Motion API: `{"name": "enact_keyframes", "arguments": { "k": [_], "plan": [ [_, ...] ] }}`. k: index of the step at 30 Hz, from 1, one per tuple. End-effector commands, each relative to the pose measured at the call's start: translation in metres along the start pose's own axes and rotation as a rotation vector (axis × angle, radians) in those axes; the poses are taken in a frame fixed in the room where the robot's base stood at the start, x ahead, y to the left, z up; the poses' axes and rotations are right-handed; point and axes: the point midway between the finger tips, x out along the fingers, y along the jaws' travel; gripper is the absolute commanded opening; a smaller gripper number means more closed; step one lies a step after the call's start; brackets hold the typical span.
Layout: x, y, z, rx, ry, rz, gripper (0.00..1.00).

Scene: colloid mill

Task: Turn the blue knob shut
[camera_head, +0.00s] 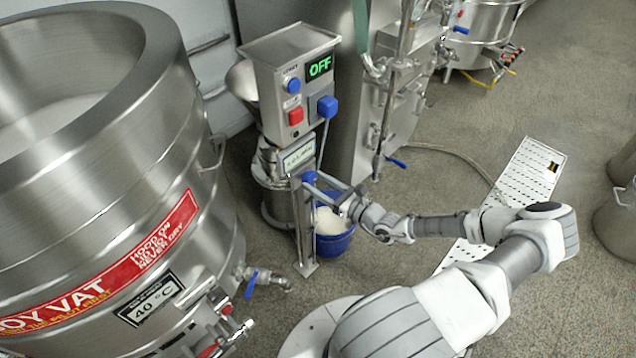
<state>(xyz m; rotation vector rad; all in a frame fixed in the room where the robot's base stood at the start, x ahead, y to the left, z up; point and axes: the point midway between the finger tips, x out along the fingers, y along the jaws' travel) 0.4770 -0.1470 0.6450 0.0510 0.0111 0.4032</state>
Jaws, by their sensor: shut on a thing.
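A small blue knob (309,177) sits at the top of a thin metal stand, just below the label plate of the mill (281,190). My gripper (315,183) reaches in from the right with its two long fingers at the knob. It is shut on the knob, which the fingers partly cover. The knob's exact turn angle is too small to tell. The control box (272,90) above has a green "OFF" display (319,67), a blue button, a red button and a larger blue part on its right side.
A blue bucket (335,243) with white contents stands under my gripper. A large steel soy vat (190,130) with a blue-handled valve (257,278) fills the left. A steel cabinet (345,120) stands behind. Floor at right is open around a white perforated drain plate (530,170).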

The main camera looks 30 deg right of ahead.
Motion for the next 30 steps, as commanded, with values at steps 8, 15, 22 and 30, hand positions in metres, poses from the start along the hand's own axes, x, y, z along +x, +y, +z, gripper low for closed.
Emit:
{"name": "enact_keyframes", "arguments": {
  "k": [8,15,22,30],
  "plan": [
    [-0.0001,0.0009,0.0002,0.006,0.0,0.002,0.03],
    [0.0003,0.0012,0.0019,0.077,-0.003,0.004,0.03],
    [0.0001,0.001,0.0025,0.243,-0.012,0.003,0.03],
    [0.0001,0.0011,0.0014,0.497,-0.026,0.004,0.03]
  ]
}}
